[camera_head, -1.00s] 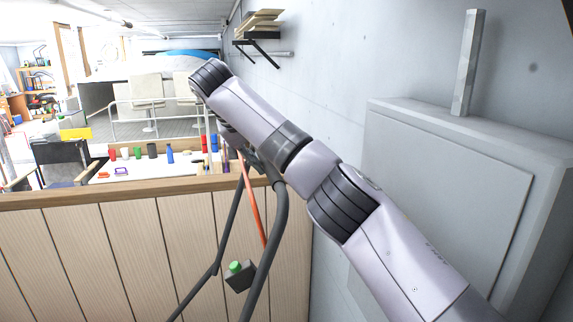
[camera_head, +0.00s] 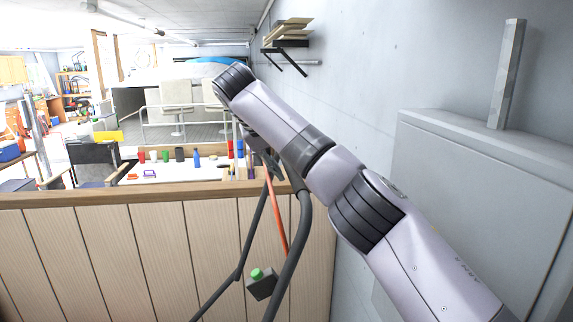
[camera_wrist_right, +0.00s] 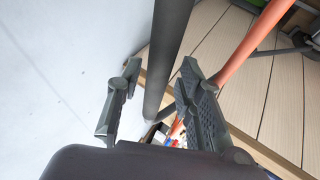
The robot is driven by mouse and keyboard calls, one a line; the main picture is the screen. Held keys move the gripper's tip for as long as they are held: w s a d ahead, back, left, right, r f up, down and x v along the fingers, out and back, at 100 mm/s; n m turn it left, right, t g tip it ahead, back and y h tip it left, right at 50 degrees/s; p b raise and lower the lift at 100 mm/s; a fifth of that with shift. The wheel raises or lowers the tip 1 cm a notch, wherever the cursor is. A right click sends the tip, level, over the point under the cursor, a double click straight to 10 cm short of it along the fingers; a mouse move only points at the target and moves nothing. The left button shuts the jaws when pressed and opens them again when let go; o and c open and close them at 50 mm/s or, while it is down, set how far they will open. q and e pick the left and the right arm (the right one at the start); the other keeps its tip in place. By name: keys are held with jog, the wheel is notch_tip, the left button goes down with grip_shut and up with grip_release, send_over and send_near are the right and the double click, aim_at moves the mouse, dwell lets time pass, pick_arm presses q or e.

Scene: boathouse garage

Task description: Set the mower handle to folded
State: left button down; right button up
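The mower handle stands upright in front of the wooden panelling in the head view, with dark tubes (camera_head: 291,262), an orange bar (camera_head: 277,220) and a dark box with a green button (camera_head: 260,284). My right gripper (camera_head: 264,158) is at the top of the handle, partly hidden by my arm. In the right wrist view its two fingers (camera_wrist_right: 158,92) are apart, and a dark handle tube (camera_wrist_right: 168,50) shows between them with gaps on both sides. I cannot tell whether they touch it. The orange bar shows at right there. My left gripper is not in view.
A wood-panelled partition (camera_head: 160,255) stands behind the handle. Beyond it is a white bench top (camera_head: 170,171) with cups and a blue bottle (camera_head: 196,159). A grey cabinet (camera_head: 470,210) stands at the right against the wall. A bracket shelf (camera_head: 287,42) hangs above.

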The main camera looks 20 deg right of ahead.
jog(key=v, duration=1.1)
jog(key=shift+a, duration=0.25)
jog(key=shift+r, duration=0.1)
jog(key=shift+c, duration=0.4)
